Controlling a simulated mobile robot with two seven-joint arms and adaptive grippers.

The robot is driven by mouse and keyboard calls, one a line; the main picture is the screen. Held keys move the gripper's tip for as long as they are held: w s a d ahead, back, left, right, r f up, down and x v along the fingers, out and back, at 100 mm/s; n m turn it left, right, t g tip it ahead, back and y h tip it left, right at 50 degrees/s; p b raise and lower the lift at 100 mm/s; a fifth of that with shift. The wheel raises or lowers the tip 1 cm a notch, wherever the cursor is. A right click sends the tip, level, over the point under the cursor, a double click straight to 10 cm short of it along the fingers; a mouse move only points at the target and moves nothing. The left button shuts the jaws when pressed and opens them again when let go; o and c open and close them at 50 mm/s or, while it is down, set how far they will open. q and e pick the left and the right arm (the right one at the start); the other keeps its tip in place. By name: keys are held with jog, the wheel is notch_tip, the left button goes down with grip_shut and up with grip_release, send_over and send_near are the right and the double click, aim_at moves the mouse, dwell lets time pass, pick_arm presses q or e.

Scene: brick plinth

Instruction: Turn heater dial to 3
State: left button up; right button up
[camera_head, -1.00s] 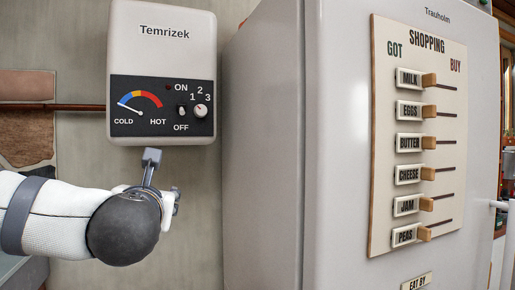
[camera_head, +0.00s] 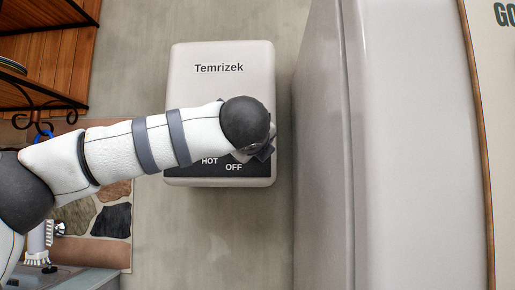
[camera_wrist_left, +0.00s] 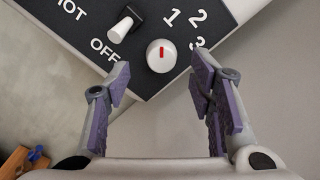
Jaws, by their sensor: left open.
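The white heater (camera_head: 221,90), marked Temrizek, hangs on the wall. Its dark panel (camera_head: 205,172) is largely covered by my left arm in the head view, and the dial is hidden there. In the left wrist view the round white dial (camera_wrist_left: 161,60) has a red mark pointing up in the picture, nearest to the 1 among the numbers 1, 2 and 3. A white switch (camera_wrist_left: 122,28) sits beside it near OFF. My left gripper (camera_head: 262,152) is open in front of the panel. In the wrist view its fingertips (camera_wrist_left: 163,70) lie either side of the dial, with gaps showing.
A tall grey fridge (camera_head: 400,140) stands close to the right of the heater. A wooden shelf (camera_head: 45,55) with a dark metal bracket is at the upper left. Bare wall (camera_head: 215,235) lies below the heater.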

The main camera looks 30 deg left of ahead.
pick_arm(q)
jog(key=x, duration=0.3)
jog(key=shift+w, duration=0.2)
pick_arm(e)
jog(key=shift+w+r, duration=0.3)
jog(key=shift+w, duration=0.05)
pick_arm(q)
jog(key=shift+c, duration=0.3)
grip_shut()
jog(key=shift+r, duration=0.1)
